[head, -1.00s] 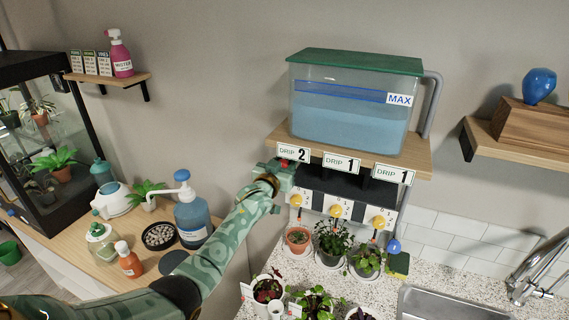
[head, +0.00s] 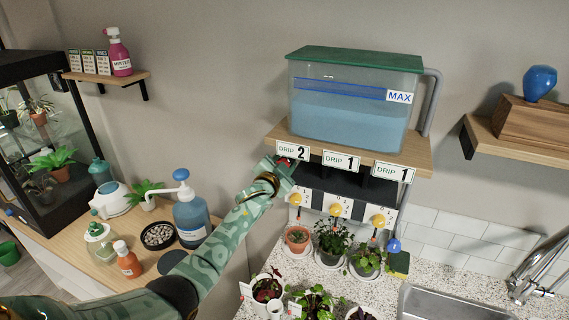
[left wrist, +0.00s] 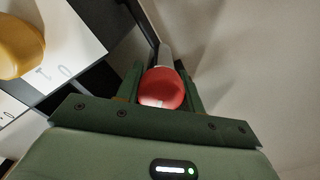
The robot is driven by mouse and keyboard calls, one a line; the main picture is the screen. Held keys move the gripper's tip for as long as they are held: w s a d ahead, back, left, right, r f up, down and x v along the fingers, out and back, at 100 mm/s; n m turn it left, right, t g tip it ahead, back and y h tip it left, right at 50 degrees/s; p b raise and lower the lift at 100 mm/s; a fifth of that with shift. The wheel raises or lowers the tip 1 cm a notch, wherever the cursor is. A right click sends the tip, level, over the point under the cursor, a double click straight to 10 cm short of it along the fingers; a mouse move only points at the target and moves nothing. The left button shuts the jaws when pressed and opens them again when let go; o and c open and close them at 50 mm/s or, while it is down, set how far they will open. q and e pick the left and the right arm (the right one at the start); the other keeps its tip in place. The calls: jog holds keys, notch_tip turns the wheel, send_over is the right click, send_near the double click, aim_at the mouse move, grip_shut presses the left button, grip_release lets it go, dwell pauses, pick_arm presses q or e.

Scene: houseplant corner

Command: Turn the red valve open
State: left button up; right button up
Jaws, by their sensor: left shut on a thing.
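The red valve (left wrist: 161,88) sits between the two fingers of my left gripper (left wrist: 160,92) in the left wrist view, and the gripper is shut on it. In the head view only a small red part of the valve (head: 284,162) shows at my left gripper (head: 284,166), just under the left sign, which reads DRIP 2. The rest of the valve is hidden by the gripper there. My right gripper is in neither view.
The water tank (head: 352,105) stands on a wooden shelf (head: 425,155) above. Several yellow knobs (head: 336,210) are on the panel to the right of my gripper. Potted plants (head: 332,240) stand below.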

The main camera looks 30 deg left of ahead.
pick_arm(q)
jog(key=m+b, duration=0.1)
jog(key=m, duration=0.4)
jog(key=shift+f, duration=0.2)
jog(key=shift+m, duration=2.2)
jog(key=shift+b, duration=0.3)
jog(key=o, duration=1)
jog(key=shift+c, duration=0.2)
jog(key=shift+s, duration=0.1)
jog(key=shift+s+d, duration=0.1)
jog(key=shift+s, duration=0.2)
jog(key=s+p, duration=0.1)
jog(key=s, duration=1.4)
jog(key=shift+s+d+p, duration=0.25)
jog(key=shift+d+p, duration=0.1)
jog(key=shift+d, duration=0.1)
